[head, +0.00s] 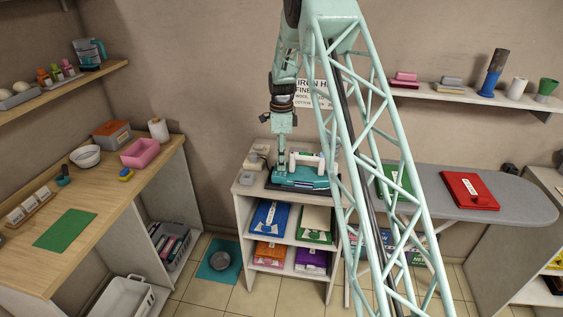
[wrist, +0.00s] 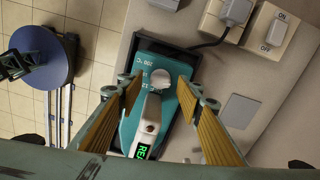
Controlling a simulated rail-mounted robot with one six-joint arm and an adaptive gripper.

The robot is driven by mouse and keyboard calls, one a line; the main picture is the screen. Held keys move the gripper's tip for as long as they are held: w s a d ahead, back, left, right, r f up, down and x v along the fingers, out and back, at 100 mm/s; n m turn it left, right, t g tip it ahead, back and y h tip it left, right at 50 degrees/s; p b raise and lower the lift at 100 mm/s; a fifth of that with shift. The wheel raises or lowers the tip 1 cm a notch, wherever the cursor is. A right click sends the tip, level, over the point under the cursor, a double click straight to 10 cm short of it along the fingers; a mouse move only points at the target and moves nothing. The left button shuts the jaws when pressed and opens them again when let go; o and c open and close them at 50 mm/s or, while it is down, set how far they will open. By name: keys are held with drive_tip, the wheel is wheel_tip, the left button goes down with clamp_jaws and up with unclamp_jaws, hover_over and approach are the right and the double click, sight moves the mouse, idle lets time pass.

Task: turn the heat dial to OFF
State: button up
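A teal iron (wrist: 130,118) with a white handle lies in a dark tray (wrist: 145,45) on the cabinet top; the iron (head: 300,178) also shows in the head view. A pale round knob (wrist: 160,79), apparently the heat dial, sits on the iron, with small white markings too small to read surely. Its pointer direction is unclear. A green lit display (wrist: 143,151) is partly cut off by my wrist. My gripper (wrist: 159,92) is open and empty above the iron, one finger on either side of the knob, seemingly not touching it. In the head view my gripper (head: 282,165) hangs over the iron's left end.
A wall-type switch (wrist: 275,28) marked ON and OFF and a plug (wrist: 237,12) with a black cord stand beside the tray. A grey pad (wrist: 240,111) lies on the cabinet top. An ironing board (head: 450,200) with a red folded cloth (head: 470,190) is at the right.

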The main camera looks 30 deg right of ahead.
drive_tip(key=shift+f, duration=0.3)
drive_tip(key=shift+c, duration=0.7)
drive_tip(key=c, duration=0.7)
drive_tip(key=shift+n, duration=0.3)
drive_tip(key=shift+n+b, duration=0.45)
drive_tip(key=shift+n, duration=1.45)
